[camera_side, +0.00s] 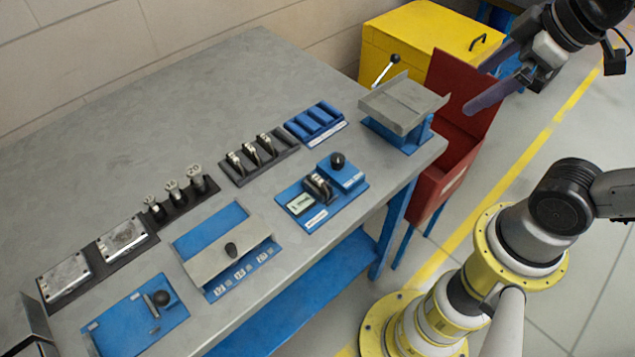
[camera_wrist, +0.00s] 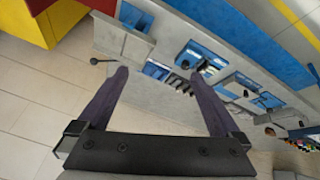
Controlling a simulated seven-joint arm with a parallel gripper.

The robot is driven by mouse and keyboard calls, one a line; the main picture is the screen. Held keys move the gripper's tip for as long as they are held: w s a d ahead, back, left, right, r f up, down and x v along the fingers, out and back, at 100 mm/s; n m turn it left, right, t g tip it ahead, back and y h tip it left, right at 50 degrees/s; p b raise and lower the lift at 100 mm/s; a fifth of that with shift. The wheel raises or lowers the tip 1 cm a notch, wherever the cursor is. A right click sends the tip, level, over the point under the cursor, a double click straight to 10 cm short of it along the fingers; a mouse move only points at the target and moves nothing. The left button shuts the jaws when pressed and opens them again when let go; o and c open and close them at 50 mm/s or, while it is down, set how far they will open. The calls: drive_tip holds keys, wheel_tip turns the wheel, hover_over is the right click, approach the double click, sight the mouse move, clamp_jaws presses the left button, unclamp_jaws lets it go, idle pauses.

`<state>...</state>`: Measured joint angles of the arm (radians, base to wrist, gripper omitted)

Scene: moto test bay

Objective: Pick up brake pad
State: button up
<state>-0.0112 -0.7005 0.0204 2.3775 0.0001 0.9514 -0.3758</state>
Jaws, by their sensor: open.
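My gripper (camera_side: 473,90) is open and empty, high at the upper right in the side view, beyond the table's right end. Its two dark purple fingers also show apart in the wrist view (camera_wrist: 160,73). Several silver-and-black parts (camera_side: 251,153), possibly the brake pads, stand in a dark slotted rack (camera_side: 285,166) in the middle of the table. I cannot tell for sure which part is the brake pad. A blue fixture (camera_side: 348,198) with a black knob and a dark clamped part stands in front of that rack. Nothing touches the fingers.
A blue slotted tray (camera_side: 315,123) and a grey-topped blue stand (camera_side: 403,103) with a lever are at the table's right end. A red open box (camera_side: 455,125) and a yellow chest (camera_side: 420,45) stand beyond. Numbered black pieces (camera_side: 172,192) and metal plates (camera_side: 122,238) lie left. The back of the table (camera_side: 150,110) is clear.

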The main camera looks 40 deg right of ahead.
drive_tip(key=w+a+r+n+g, duration=0.1)
drive_tip(key=w+a+r+n, duration=0.15)
drive_tip(key=w+n, duration=0.4)
drive_tip(key=n+g, duration=0.5)
drive_tip(key=n, duration=0.2)
hover_over(318, 178)
wheel_tip(318, 178, down, 12)
wheel_tip(318, 178, down, 8)
drive_tip(key=shift+d+r, duration=0.1)
drive_tip(key=shift+r, duration=0.15)
drive_tip(key=shift+f, duration=2.75)
